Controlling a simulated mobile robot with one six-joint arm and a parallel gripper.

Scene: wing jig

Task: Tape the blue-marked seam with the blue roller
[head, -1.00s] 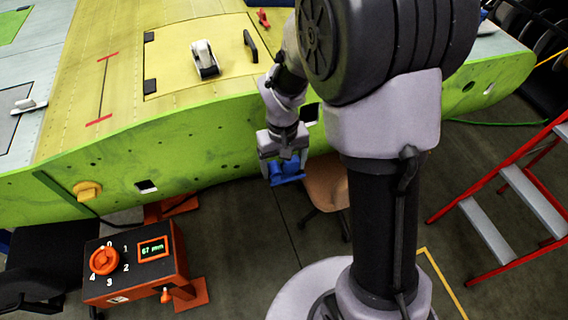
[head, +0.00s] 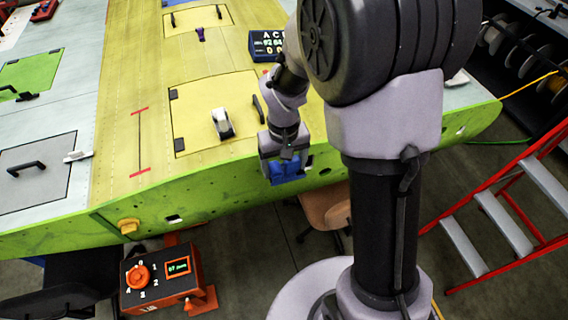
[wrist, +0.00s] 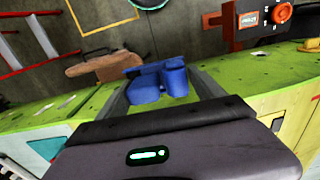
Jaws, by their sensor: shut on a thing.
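My gripper (head: 286,177) is shut on the blue roller (head: 285,169) and holds it by the near green edge of the wing in the head view. In the wrist view, the blue roller (wrist: 158,82) sits between the two grey fingers, with the green wing edge around it in the picture. A dark seam line (head: 139,142) with a red bar at each end runs along the yellow wing skin, left of my gripper. I cannot make out any blue-marked seam in these frames.
A white dispenser-like tool (head: 222,124) and a black handle (head: 258,107) are on the yellow hatch (head: 195,105). A dark display (head: 267,45) stands behind. An orange control box (head: 160,279), brown chair (head: 326,207) and red ladder (head: 500,205) are near the wing.

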